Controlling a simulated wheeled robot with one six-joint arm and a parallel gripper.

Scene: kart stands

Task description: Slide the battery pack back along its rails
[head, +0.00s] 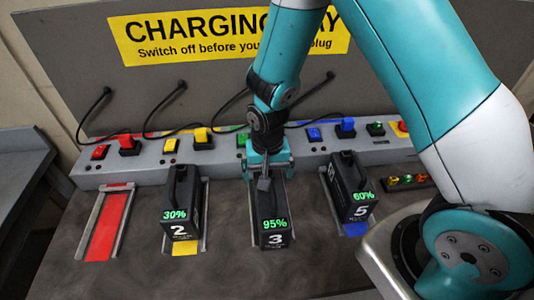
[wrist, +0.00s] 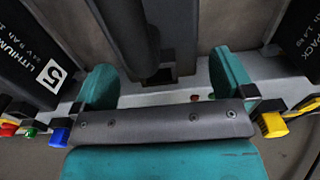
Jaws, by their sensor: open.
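Three black battery packs sit on rails in the head view. Pack 3 (head: 272,226) reads 95% and sits farther forward than its neighbours; no coloured strip shows in front of it. Its rails are mostly hidden. My gripper (head: 266,178) is open over the back part of pack 3, pointing down. In the wrist view, the open jaws (wrist: 165,76) have a black upright part (wrist: 128,35), which looks like the pack's handle, between or just beyond them, nearer the left finger. I cannot tell whether either finger touches it.
Pack 2 (head: 181,215), reading 30%, stands left on a yellow strip. Pack 5 (head: 350,195), reading 60%, stands right on a blue strip. The red bay (head: 108,224) is empty. Behind runs a grey charger ledge (head: 220,157) with coloured switches, plugs and black cables.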

